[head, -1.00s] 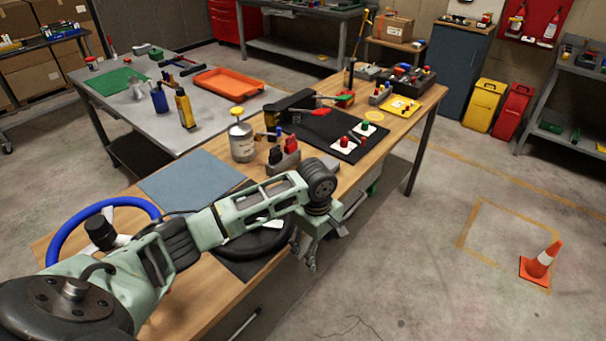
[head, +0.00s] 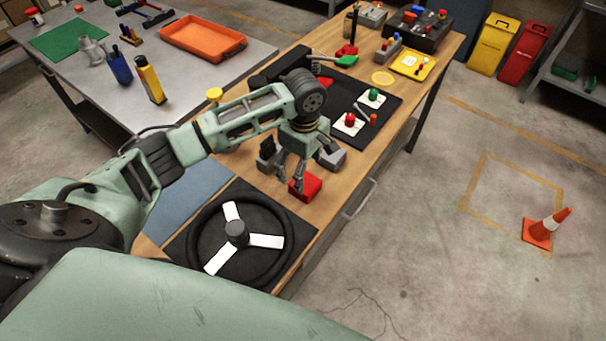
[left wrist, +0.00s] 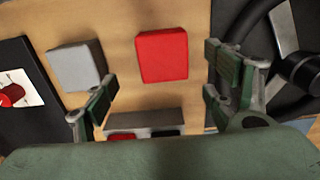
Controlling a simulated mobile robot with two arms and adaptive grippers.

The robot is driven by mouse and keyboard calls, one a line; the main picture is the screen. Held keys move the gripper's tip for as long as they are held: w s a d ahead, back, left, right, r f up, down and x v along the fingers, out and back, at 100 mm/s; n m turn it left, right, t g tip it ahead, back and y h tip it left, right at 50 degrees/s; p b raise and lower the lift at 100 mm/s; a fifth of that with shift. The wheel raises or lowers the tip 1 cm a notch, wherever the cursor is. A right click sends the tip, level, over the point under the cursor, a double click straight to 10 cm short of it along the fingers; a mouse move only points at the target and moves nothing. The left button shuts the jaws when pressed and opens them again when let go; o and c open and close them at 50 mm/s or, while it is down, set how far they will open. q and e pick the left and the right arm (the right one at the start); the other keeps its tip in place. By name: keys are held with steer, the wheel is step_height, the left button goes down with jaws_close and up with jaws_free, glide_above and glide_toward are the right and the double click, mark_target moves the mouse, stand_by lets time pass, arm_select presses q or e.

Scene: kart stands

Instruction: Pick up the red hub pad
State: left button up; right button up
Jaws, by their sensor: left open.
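The red hub pad (head: 306,186) is a red block on the wooden bench, beyond the black steering wheel (head: 278,250). My left gripper (head: 298,172) is over it, pointing down, and partly overlaps it in the head view. In the left wrist view the red pad (left wrist: 162,56) lies on the wood, ahead of the gap between my two fingers (left wrist: 160,88). The fingers are spread with nothing between them, and I see no contact with the pad. My right gripper is not in view.
A grey block (left wrist: 77,66) lies beside the red pad, and a grey holder (left wrist: 145,122) sits near the fingers. A black mat (head: 385,105) with white cards is farther along the bench. The open floor is to the right, with a traffic cone (head: 545,228).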

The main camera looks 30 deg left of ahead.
mark_target(305, 182)
arm_select(q)
steer(key=f+p, duration=0.1)
steer(key=s+d+f, duration=0.1)
steer(key=shift+s+f+p, duration=0.1)
steer(key=shift+f+p, duration=0.2)
steer(key=shift+p, duration=0.05)
steer(key=f, duration=0.2)
steer(key=shift+w+a+f, duration=0.25)
steer(key=shift+w+f, duration=0.05)
steer(key=shift+f, duration=0.2)
steer(key=shift+c, duration=1.4)
steer(key=c, duration=1)
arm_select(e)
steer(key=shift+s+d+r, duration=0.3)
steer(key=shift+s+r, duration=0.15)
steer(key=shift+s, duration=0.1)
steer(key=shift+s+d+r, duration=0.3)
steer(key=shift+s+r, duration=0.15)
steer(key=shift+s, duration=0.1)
